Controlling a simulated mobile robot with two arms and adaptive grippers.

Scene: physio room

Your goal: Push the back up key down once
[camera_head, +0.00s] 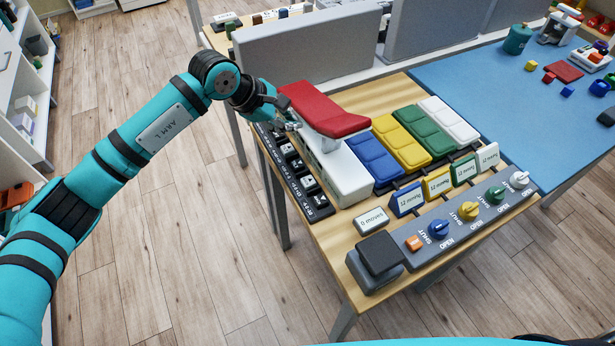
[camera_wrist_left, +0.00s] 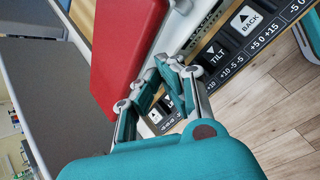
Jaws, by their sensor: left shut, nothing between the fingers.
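My left gripper (camera_head: 291,124) is shut and empty, over the far part of this row beside the red-topped model. In the wrist view its fingertips (camera_wrist_left: 168,70) are left of the BACK key, apart from it. My right gripper is out of view.
The red cushion (camera_head: 327,108) on a white base (camera_head: 340,172) stands close right of my left gripper. Blue, yellow, green and white pads (camera_head: 401,141) lie beyond it. A grey panel with coloured knobs (camera_head: 470,212) is at the front. A grey divider (camera_head: 308,45) stands behind.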

